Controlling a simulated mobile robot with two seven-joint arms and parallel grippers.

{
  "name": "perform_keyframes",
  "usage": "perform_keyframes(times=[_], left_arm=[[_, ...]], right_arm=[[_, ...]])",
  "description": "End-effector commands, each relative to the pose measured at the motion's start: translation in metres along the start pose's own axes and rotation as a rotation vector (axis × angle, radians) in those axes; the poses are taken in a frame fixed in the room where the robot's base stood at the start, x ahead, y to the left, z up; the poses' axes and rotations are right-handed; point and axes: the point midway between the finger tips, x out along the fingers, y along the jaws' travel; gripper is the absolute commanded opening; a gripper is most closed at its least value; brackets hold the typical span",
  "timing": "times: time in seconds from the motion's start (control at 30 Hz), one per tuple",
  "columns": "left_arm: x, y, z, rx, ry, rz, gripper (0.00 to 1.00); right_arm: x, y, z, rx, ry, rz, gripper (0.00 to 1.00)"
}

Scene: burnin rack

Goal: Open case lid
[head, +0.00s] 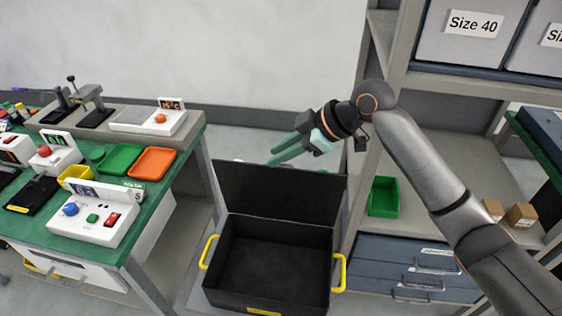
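The black case (272,262) stands low between the workbench and the rack, with yellow handles at its left and right sides. Its lid (280,192) stands raised at the back, and the inside looks empty. My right gripper (272,158) is above the lid's top edge, with its pale green fingers pointing down and left. The two fingers show a small gap and nothing is held between them. I cannot tell whether they touch the lid. My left gripper is out of view.
A green-topped workbench (190,136) on the left carries test devices, an orange tray (153,162) and a green tray (119,158). A shelf rack on the right holds a green bin (383,197), small cardboard boxes (521,215) and blue drawers (400,262).

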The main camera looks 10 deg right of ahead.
Motion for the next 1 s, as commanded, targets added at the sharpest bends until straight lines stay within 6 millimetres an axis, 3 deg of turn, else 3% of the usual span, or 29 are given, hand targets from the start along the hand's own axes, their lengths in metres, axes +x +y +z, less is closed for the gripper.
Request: perform_keyframes(times=[0.4,1.0], left_arm=[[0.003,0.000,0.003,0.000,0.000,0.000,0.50],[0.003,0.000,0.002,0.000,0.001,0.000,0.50]], right_arm=[[-0.029,-0.048,-0.017,-0.002,0.000,0.001,0.25],[-0.033,-0.053,-0.019,0.000,0.000,0.000,0.25]])
